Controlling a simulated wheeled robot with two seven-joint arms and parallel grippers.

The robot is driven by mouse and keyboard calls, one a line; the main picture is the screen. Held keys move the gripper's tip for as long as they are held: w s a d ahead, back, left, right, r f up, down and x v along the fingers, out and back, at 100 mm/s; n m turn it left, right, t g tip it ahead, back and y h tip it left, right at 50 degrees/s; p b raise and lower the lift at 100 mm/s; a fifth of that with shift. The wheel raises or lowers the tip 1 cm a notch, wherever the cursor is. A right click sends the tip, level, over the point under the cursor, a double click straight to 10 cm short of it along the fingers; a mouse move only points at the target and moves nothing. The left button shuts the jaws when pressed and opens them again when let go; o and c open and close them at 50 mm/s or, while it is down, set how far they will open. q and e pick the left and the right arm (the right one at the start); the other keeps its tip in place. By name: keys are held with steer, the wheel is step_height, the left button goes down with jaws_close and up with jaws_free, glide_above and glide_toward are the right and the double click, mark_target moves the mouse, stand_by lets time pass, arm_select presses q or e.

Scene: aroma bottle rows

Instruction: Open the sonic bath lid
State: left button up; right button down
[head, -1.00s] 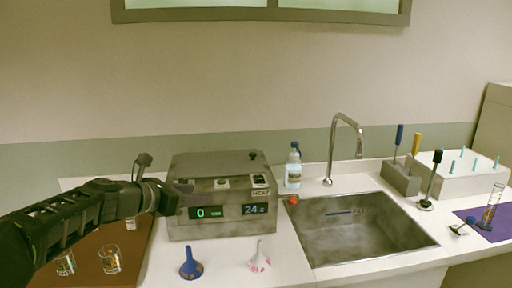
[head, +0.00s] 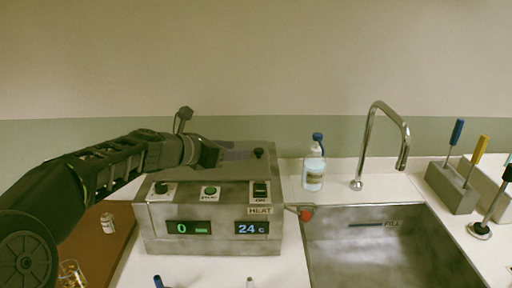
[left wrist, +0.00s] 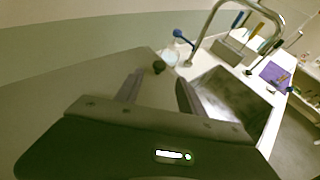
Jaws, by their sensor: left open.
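The sonic bath (head: 215,222) is a grey metal box with two lit displays and front buttons, on the white counter. Its flat lid (head: 232,170) lies shut on top, with a small dark knob (head: 258,152) near the back right. My left gripper (head: 238,153) is over the lid, just left of the knob. In the left wrist view my left gripper (left wrist: 158,92) is open and empty, and the knob (left wrist: 159,67) shows ahead of the gap between its fingers, apart from them. My right gripper is in neither view.
A spray-type bottle with a blue cap (head: 314,165) stands right of the bath, by the tap (head: 375,140) and sink (head: 385,250). A red handle or knob (head: 306,214) sticks out at the bath's right side. A brown mat (head: 108,248) with glassware lies left.

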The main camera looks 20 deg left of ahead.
mark_target(258, 150)
arm_select(q)
steer(key=shift+p+x, duration=0.45)
steer(key=shift+x, duration=3.55)
jaws_close()
